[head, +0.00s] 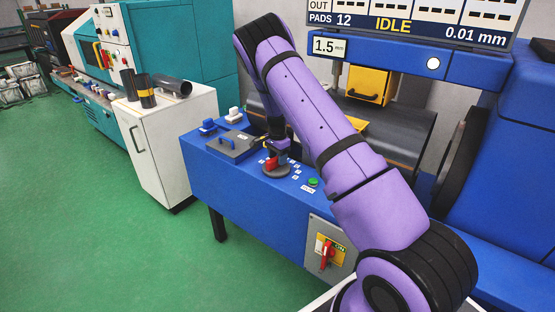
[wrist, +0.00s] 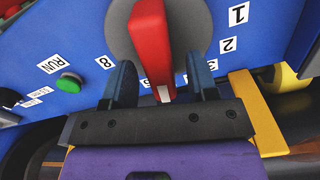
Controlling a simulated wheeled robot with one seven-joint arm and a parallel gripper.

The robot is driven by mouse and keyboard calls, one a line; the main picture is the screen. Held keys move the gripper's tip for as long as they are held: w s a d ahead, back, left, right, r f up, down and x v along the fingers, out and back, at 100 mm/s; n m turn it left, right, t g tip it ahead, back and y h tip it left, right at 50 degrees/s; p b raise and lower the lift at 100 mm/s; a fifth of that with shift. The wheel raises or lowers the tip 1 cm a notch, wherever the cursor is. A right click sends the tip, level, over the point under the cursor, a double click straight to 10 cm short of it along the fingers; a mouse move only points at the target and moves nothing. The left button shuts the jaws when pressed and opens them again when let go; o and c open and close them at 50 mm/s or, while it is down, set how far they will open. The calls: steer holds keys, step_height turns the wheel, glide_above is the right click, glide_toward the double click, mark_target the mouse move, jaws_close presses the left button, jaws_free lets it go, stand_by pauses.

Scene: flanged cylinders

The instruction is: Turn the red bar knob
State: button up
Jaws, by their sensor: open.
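The red bar knob (wrist: 152,45) stands on a round grey dial on the blue panel. Its bar runs roughly up and down in the wrist view, and a white mark shows on its near end. In the head view the red knob (head: 271,163) is partly hidden by my gripper. My gripper (wrist: 163,85) has one blue finger on each side of the bar's near end. The fingers are open, and a gap shows on each side of the bar. Labels 1, 2 and 8 sit around the dial.
A green RUN button (wrist: 69,83) is left of the dial in the wrist view. A yellow bar (wrist: 258,112) is at its right. In the head view, a grey lidded plate (head: 232,145) lies on the panel, and a red switch (head: 326,254) is on the front.

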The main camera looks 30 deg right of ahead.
step_height(320, 180, up, 10)
stand_by(0.4)
stand_by(0.4)
steer(key=s+a+r+n+t+y, duration=0.1)
steer(key=s+a+r+n, duration=0.1)
steer(key=s+a+r, duration=0.5)
steer(key=s+a+r+n+t, duration=0.1)
steer(key=s+r+n, duration=0.3)
steer(key=r, duration=0.6)
steer(key=s+a+r+n+y, duration=0.1)
steer(key=s+a+r, duration=0.2)
steer(key=s+r, duration=0.45)
steer(key=s+a+r+n+t, duration=0.1)
steer(key=s+a+r+n, duration=0.1)
steer(key=s, duration=0.7)
steer(key=s+a+r+n+t+h, duration=0.1)
steer(key=s+a+r+n, duration=0.1)
steer(key=s, duration=0.6)
steer(key=s+a+r+n+t+h, duration=0.1)
steer(key=s+a+n, duration=0.3)
steer(key=s, duration=0.5)
steer(key=shift+s+r+n, duration=0.35)
steer(key=shift+r+n, duration=0.35)
steer(key=shift+r, duration=0.05)
